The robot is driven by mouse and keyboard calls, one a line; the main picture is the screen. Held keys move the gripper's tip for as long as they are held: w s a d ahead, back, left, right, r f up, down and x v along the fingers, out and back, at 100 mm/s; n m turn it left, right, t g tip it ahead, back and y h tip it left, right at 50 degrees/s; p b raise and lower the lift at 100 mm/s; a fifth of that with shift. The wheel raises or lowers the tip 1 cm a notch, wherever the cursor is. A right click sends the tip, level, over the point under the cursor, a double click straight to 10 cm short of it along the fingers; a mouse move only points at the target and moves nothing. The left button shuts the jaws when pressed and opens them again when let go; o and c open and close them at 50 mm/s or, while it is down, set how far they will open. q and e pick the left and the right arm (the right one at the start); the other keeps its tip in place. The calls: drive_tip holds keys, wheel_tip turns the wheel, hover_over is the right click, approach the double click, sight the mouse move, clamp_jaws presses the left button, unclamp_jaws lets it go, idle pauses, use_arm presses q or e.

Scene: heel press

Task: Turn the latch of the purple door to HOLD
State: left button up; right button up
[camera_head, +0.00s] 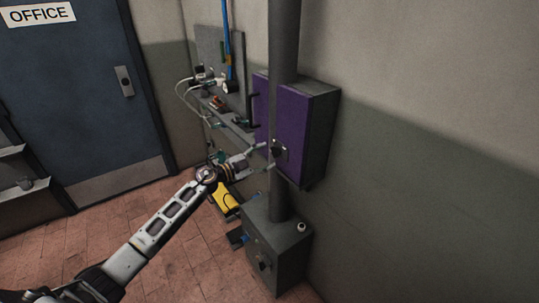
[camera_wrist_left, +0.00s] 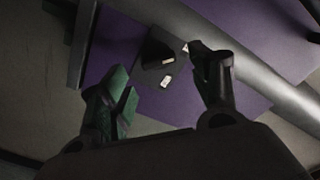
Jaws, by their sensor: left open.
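The purple door (camera_head: 297,122) is the front of a grey wall cabinet and looks closed in the head view. Its latch (camera_head: 279,151) is a small dark piece low on the door. My left gripper (camera_head: 269,156) is open just in front of the latch. In the left wrist view the purple door (camera_wrist_left: 181,40) fills the middle, and the latch (camera_wrist_left: 160,54), a dark plate with a knob and small pale labels, shows between and beyond the open fingers of my left gripper (camera_wrist_left: 165,90). The labels are too small to read. My right gripper is not in view.
A grey post (camera_head: 284,40) runs upright in front of the cabinet. A grey box (camera_head: 277,248) stands on the floor at its foot. A yellow object (camera_head: 224,199) lies behind my left arm. A cluttered shelf (camera_head: 222,110) is left of the cabinet.

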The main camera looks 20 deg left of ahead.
sight(275, 152)
use_arm(q)
drive_tip(key=shift+x, duration=1.45)
drive_tip(key=c, duration=1)
drive_tip(key=shift+c, duration=0.2)
